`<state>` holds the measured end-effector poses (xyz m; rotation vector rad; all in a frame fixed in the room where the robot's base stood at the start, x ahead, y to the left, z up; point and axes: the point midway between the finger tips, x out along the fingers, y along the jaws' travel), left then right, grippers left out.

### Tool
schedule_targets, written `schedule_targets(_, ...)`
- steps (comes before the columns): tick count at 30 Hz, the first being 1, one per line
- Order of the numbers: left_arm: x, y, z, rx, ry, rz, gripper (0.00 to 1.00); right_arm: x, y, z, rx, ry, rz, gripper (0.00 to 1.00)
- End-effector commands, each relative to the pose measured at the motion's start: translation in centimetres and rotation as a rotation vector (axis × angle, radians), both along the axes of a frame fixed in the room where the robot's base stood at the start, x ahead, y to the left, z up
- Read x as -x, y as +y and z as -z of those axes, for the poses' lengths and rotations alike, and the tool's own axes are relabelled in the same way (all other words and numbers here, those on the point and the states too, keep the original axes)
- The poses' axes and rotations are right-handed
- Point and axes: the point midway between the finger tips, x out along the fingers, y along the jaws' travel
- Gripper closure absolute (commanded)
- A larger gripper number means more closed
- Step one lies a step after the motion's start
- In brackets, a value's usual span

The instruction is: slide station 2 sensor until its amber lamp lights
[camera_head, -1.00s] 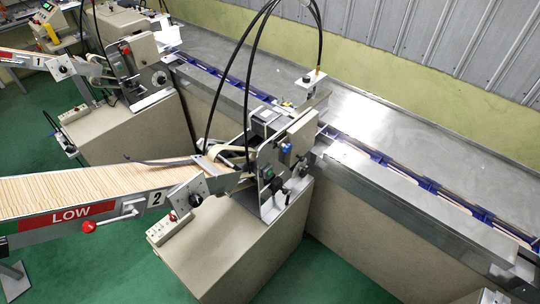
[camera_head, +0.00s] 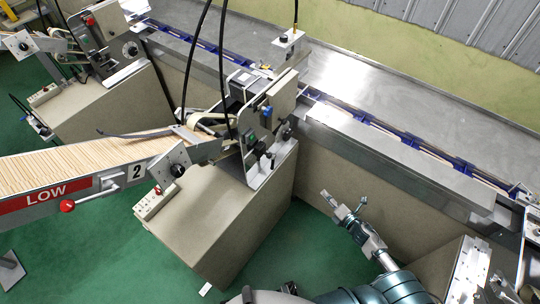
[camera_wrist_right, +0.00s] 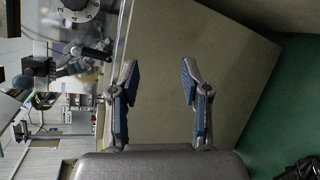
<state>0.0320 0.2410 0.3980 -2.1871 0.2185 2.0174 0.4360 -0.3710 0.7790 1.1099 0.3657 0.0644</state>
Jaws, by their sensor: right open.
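The station 2 machine (camera_head: 262,125) stands mid-picture in the head view, beside its tilted stick chute with the number 2 plate (camera_head: 138,170). A small metal bracket with a brass-coloured fitting (camera_head: 290,37) and a cable stands behind its head, over the conveyor. I cannot tell surely which part is the sensor, and no lit amber lamp is visible. My right gripper (camera_head: 345,201) is open and empty, low to the right of the machine and apart from it. In the right wrist view its fingers (camera_wrist_right: 159,80) are spread before a beige cabinet panel (camera_wrist_right: 205,45). My left gripper is out of view.
The steel conveyor with blue guides (camera_head: 400,135) runs behind the machine towards the lower right. Station 1 (camera_head: 100,40) stands upper left. Green floor (camera_head: 300,240) is open before the cabinet.

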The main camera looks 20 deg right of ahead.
Motion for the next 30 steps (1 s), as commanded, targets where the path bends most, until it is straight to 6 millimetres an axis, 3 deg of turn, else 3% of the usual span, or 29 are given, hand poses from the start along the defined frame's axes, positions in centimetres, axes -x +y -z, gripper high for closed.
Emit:
schedule_targets(1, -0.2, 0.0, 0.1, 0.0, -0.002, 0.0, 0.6, -1.0, 1.6, -4.8, 0.137, -0.122, -0.121, 0.53)
schedule_targets(3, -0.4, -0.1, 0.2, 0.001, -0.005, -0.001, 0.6, -1.4, 4.3, -10.4, 0.322, -0.284, -0.268, 0.53)
schedule_targets(6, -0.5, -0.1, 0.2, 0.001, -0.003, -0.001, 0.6, -0.8, 7.4, -15.8, 0.518, -0.462, -0.412, 0.53)
schedule_targets(9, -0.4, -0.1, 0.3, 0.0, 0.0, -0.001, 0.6, -0.1, 9.2, -18.4, 0.621, -0.561, -0.484, 0.53)
schedule_targets(13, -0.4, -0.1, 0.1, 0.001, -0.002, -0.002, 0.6, -0.4, 10.2, -19.3, 0.656, -0.597, -0.508, 0.53)
schedule_targets(17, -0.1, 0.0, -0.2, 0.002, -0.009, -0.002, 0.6, -2.0, 11.2, -19.4, 0.653, -0.597, -0.505, 0.53)
schedule_targets(22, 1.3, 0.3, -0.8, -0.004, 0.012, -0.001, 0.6, -5.0, 13.5, -19.6, 0.651, -0.596, -0.502, 0.53)
schedule_targets(30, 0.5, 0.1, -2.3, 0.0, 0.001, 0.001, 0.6, -10.0, 17.4, -19.6, 0.649, -0.594, -0.5, 0.53)
